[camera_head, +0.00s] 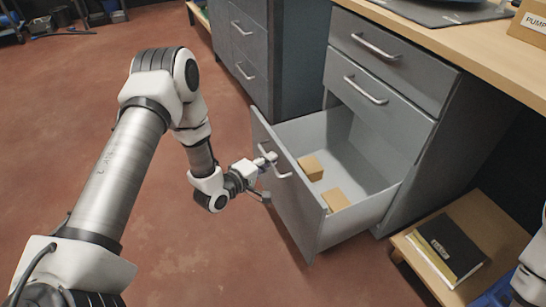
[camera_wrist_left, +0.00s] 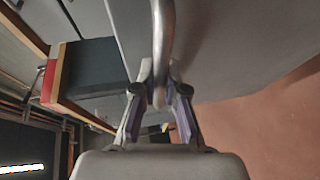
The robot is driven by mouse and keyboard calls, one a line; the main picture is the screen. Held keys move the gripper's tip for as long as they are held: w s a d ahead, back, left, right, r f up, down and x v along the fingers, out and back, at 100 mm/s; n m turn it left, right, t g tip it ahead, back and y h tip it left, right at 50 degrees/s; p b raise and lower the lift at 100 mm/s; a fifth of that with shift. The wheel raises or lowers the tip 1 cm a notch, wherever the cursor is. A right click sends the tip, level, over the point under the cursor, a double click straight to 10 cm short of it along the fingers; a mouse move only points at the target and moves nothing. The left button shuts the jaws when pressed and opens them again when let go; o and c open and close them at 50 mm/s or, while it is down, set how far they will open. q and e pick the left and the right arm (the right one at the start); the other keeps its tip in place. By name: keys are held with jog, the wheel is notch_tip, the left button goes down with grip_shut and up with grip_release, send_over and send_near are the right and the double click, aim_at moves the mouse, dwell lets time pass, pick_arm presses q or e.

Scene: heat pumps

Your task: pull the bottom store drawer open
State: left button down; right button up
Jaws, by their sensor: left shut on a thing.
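The bottom store drawer (camera_head: 290,210) is grey and stands far out from its cabinet, its inside open to view. Its bar handle (camera_head: 283,175) is on the front panel. My left gripper (camera_head: 268,162) is at this handle, on the outer side of the drawer front. In the left wrist view the gripper's fingers (camera_wrist_left: 159,98) are shut on the metal handle (camera_wrist_left: 161,40), one on each side of the bar. My right gripper is out of view.
Two small cardboard boxes (camera_head: 311,168) (camera_head: 335,200) lie in the drawer. Two closed drawers (camera_head: 380,85) are above it under a wooden worktop (camera_head: 470,45). A low wooden shelf (camera_head: 475,215) with a dark book (camera_head: 449,243) stands at right.

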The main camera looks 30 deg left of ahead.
pick_arm(q)
jog(key=shift+s, duration=0.1)
jog(key=c, duration=1.2)
grip_release()
jog(key=v, duration=1.2)
